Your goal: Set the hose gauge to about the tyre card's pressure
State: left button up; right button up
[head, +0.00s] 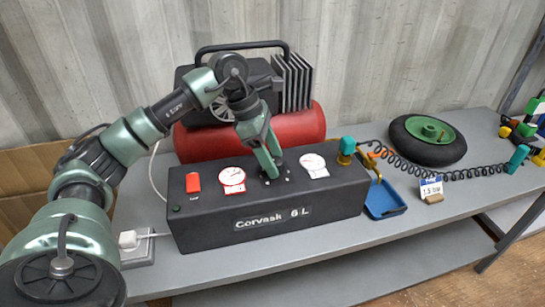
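The black compressor box (230,222) marked "Corvask 6 L" stands on the grey bench. Its top carries a white gauge on the left (232,177) and another on the right (313,164), nearer the hose outlet; both needles are too small to read. My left gripper (271,172) points down at the panel between the gauges. Its fingers are close together and hide whatever lies beneath, so I cannot tell whether they hold anything. The tyre card (431,188) stands right of the box; its print seems to read 1.5 bar. My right gripper is out of view.
A red rocker switch (192,182) sits at the box's left end. A red tank (300,124) stands behind. A teal-and-yellow fitting (347,147), coiled black hose (400,160), blue tray (384,200) and wheel (427,139) are to the right. A plug (129,240) is at the left.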

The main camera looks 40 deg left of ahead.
pick_arm(q)
jog(key=v, duration=0.7)
jog(key=shift+a+r+b, duration=0.15)
jog(key=shift+r+b, duration=0.15)
jog(key=shift+r, duration=0.05)
jog(key=shift+s, duration=0.1)
